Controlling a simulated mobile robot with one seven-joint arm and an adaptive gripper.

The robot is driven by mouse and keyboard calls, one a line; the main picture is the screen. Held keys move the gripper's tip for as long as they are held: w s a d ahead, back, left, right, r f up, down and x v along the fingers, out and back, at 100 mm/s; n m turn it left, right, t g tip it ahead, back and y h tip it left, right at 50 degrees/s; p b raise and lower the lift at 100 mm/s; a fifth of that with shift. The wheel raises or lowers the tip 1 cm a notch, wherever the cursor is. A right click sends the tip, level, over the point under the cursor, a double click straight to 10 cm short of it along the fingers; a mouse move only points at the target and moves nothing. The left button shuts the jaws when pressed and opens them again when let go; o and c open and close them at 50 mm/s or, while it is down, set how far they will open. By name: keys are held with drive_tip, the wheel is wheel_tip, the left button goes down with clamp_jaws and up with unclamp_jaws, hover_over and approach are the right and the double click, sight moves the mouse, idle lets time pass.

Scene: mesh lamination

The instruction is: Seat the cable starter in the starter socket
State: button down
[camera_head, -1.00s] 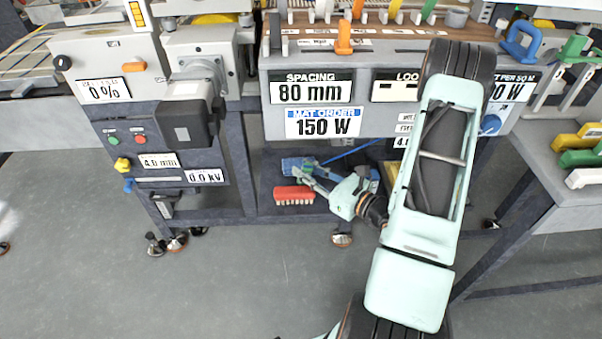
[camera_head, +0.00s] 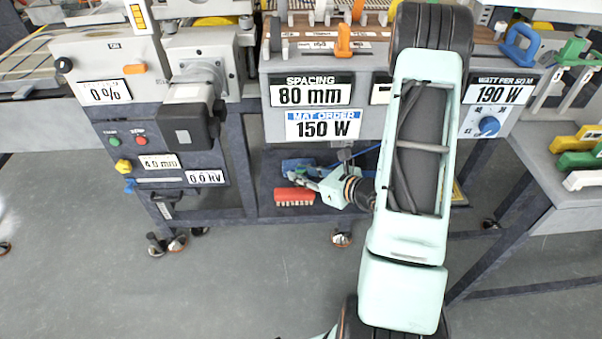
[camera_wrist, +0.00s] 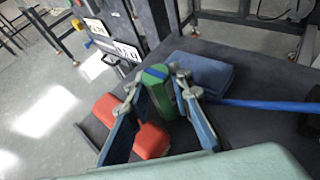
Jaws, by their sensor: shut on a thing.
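In the wrist view, my gripper (camera_wrist: 158,88) is shut on a green block (camera_wrist: 157,76), which sits between its two fingertips and seems to be the cable starter. The fingers partly hide the block. In the head view, my gripper (camera_head: 308,177) is low under the bench, above the dark lower shelf, and what it holds is too small to make out. A blue cable (camera_wrist: 265,105) runs right from near the right finger. I cannot make out the starter socket in either view.
A red brush (camera_head: 294,197) lies on the shelf close to my gripper; it shows in the wrist view (camera_wrist: 151,142), partly behind the left finger. A blue pad (camera_wrist: 205,72) lies just beyond the fingers. Bench legs and the panel above bound the space.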

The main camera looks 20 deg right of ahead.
drive_tip(key=shift+f, duration=0.2)
drive_tip(key=c, duration=1.7)
unclamp_jaws()
drive_tip(key=shift+c, duration=0.2)
drive_tip(key=shift+r, duration=0.2)
